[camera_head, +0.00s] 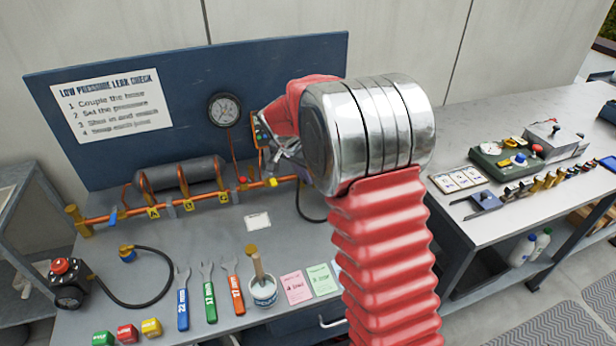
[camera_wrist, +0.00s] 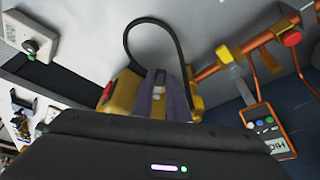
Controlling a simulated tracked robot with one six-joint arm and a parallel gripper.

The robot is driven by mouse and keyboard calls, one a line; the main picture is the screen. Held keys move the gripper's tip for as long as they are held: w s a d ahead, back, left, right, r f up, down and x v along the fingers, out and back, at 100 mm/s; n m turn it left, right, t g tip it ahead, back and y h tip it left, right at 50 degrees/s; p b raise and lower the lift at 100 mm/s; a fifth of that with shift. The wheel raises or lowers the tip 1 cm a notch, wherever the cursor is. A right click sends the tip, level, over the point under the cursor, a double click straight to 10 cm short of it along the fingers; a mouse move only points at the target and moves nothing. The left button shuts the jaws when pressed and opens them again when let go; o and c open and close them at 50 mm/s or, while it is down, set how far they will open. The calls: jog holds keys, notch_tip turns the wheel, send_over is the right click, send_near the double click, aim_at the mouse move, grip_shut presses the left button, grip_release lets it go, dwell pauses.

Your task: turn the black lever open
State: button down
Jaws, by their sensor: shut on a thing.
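My gripper (camera_head: 288,153) reaches the right end of the copper pipe run (camera_head: 150,209) on the bench, partly hidden by my red-sleeved arm. In the wrist view, my gripper (camera_wrist: 164,95) is closed at a gold fitting (camera_wrist: 122,95), with grey-purple pieces either side of a small dark part. That dark part looks like the black lever (camera_wrist: 160,82), pinched between the jaws. Most of it is hidden, so its angle cannot be told. The head view does not show the lever clearly.
A black hose (camera_wrist: 132,30) loops close above the gripper. An orange handheld meter (camera_wrist: 268,131) and a yellow valve handle (camera_wrist: 224,54) are nearby. A pressure gauge (camera_head: 224,109) is on the blue back panel (camera_head: 130,90). Wrenches and a brush pot (camera_head: 263,291) lie in front.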

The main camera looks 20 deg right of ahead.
jog(key=shift+w+a+m+g+h, duration=0.15)
jog(key=shift+w+m+g, duration=0.25)
jog(key=shift+m, duration=0.55)
jog(key=shift+w+a+m+g+h, duration=0.15)
jog(key=shift+w+m+g, duration=0.3)
jog(key=shift+m, duration=0.55)
jog(key=shift+w+a+m+g, duration=0.25)
jog(key=shift+w+m, duration=0.3)
jog(key=shift+m, duration=0.4)
jog(key=c, duration=1.7)
grip_release()
jog(key=v, duration=1.3)
jog(key=shift+a+r, duration=0.15)
jog(key=shift+r, duration=0.15)
